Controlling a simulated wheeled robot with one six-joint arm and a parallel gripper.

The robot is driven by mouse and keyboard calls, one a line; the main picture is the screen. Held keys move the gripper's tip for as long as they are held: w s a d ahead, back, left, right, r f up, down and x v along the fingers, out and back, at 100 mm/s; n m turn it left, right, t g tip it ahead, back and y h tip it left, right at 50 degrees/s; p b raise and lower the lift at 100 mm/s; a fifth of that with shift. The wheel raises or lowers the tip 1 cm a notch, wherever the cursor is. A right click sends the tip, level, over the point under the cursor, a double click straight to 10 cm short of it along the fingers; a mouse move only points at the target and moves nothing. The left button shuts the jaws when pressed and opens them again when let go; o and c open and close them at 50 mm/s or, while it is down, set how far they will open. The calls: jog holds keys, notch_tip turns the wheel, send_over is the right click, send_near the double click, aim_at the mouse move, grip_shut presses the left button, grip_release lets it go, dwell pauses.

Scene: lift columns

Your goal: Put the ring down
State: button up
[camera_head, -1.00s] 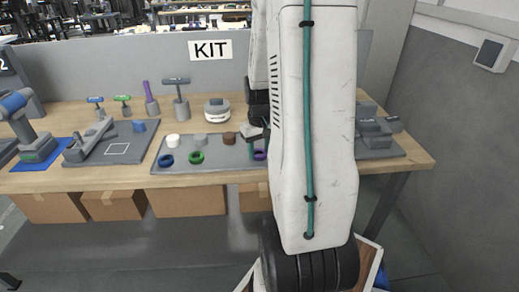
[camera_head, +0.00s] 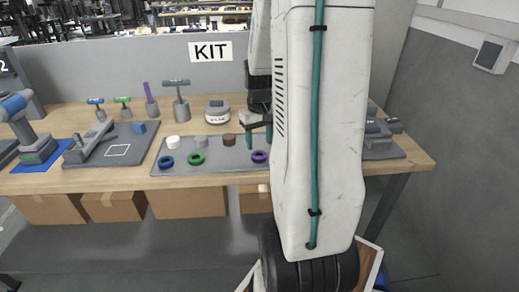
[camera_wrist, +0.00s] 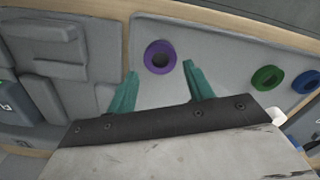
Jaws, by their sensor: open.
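A purple ring (camera_head: 260,156) lies flat on the grey tray (camera_head: 228,165), near its front edge. In the wrist view the purple ring (camera_wrist: 160,56) lies just beyond my open teal fingertips, between their lines and touching neither. My gripper (camera_head: 259,139) hangs a little above the ring, open and empty; it also shows in the wrist view (camera_wrist: 160,69). A green ring (camera_head: 196,158) and a blue ring (camera_head: 166,161) lie to the left on the same tray. My white arm link hides the tray's right part in the head view.
White (camera_head: 172,142), grey (camera_head: 200,141) and brown (camera_head: 229,139) cylinders stand behind the rings. A round device (camera_head: 217,112) and a tall grey T-handled tool (camera_head: 180,102) stand farther back. A grey fixture (camera_head: 380,145) is at the right. Cardboard boxes (camera_head: 187,203) sit under the table.

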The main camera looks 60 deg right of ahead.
jog(key=a+r+n, duration=0.1)
jog(key=a+r, duration=0.7)
jog(key=r, duration=0.3)
jog(key=s+a+r+n, duration=0.1)
jog(key=s+a, duration=0.2)
jog(key=a, duration=0.4)
jog(key=s+a+r+n, duration=0.1)
jog(key=s+a+n, duration=0.1)
jog(key=s+a, duration=0.2)
jog(key=s+a+r+n+t, duration=0.1)
jog(key=s+a, duration=0.3)
jog(key=a, duration=0.7)
jog(key=shift+s+r, duration=0.25)
jog(key=shift+r, duration=0.3)
